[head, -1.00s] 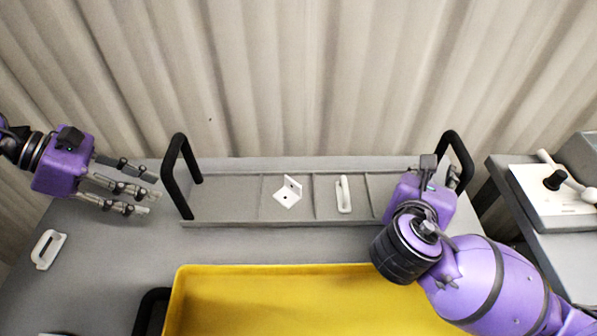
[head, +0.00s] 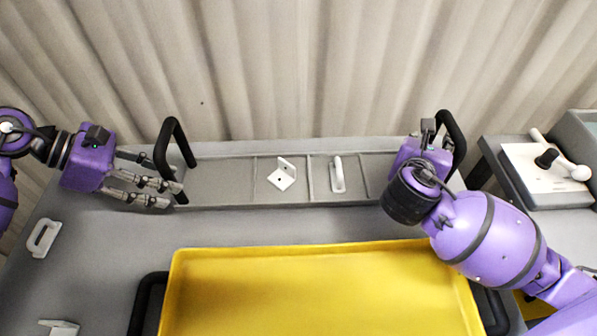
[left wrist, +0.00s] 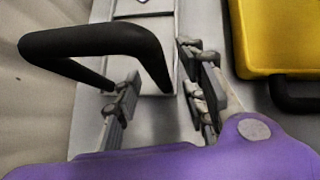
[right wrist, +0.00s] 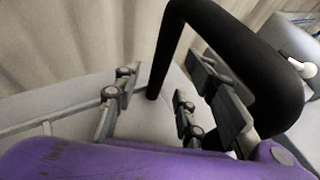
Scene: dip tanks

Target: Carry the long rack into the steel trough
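The long rack (head: 225,182) is a shallow grey tray lying on the grey table, with a black arched handle at each end. A white angle bracket (head: 283,175) and a white pull handle (head: 338,175) lie in separate compartments. My left gripper (head: 166,180) is open at the rack's left handle (head: 164,142); in the left wrist view its fingers lie apart on both sides of that handle (left wrist: 100,40). My right gripper (head: 437,140) is open at the right handle (head: 454,132), which rises between and beside its spread fingers in the right wrist view (right wrist: 165,60). I cannot make out a steel trough.
A yellow tray (head: 320,290) with black side handles stands right in front of the rack. Another white pull handle (head: 43,238) lies at the table's left. A side table at right carries a white device (head: 545,175). A curtain (head: 300,70) hangs behind.

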